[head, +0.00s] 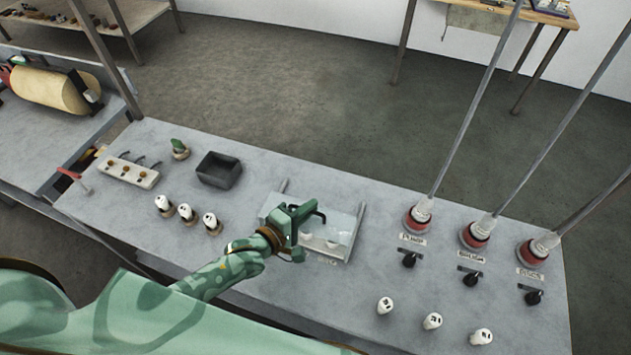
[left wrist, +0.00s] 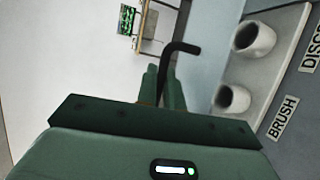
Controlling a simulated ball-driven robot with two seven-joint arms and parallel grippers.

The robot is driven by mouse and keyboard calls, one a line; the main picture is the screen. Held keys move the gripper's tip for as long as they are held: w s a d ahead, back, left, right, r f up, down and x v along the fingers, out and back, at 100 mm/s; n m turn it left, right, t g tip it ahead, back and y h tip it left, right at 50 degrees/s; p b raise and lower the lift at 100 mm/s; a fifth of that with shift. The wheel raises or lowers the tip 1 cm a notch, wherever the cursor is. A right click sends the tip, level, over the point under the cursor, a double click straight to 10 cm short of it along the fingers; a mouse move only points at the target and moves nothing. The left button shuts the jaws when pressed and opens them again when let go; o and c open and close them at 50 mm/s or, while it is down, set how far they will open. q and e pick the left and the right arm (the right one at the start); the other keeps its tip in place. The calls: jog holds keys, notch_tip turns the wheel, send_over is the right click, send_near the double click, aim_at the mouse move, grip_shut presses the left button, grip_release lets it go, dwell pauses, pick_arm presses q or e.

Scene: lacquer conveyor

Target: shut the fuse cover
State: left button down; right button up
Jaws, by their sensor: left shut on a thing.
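The fuse cover (head: 344,222) is a clear pane near the middle of the grey bench. A pale fuse block with white sockets (head: 327,247) shows at and below its front edge. My left gripper (head: 303,213) is at the cover's left part, shut on its black bent handle. In the left wrist view, the handle (left wrist: 181,48) rises between the fingers of my left gripper (left wrist: 165,87) and bends right. Two white sockets (left wrist: 233,98) show beside labels BRUSH and DISC. The cover's exact angle is hard to tell. My right gripper is not in view.
White fuses stand at the left (head: 187,212) and front right (head: 432,321). A dark tray (head: 218,170) sits behind. Three red-based posts (head: 476,235) with black knobs (head: 473,279) stand at the right. Bench space between the dark tray and the cover is clear.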

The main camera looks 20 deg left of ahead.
pick_arm(q)
jog(key=shift+s+r, duration=0.1)
jog(key=shift+s, duration=0.35)
jog(key=shift+f, duration=0.2)
jog(key=c, duration=1.8)
grip_release()
jog(key=shift+s, duration=0.1)
jog(key=shift+a+r, duration=0.1)
jog(key=p+v, duration=0.1)
jog(key=v, duration=1.5)
jog(key=shift+s, duration=0.2)
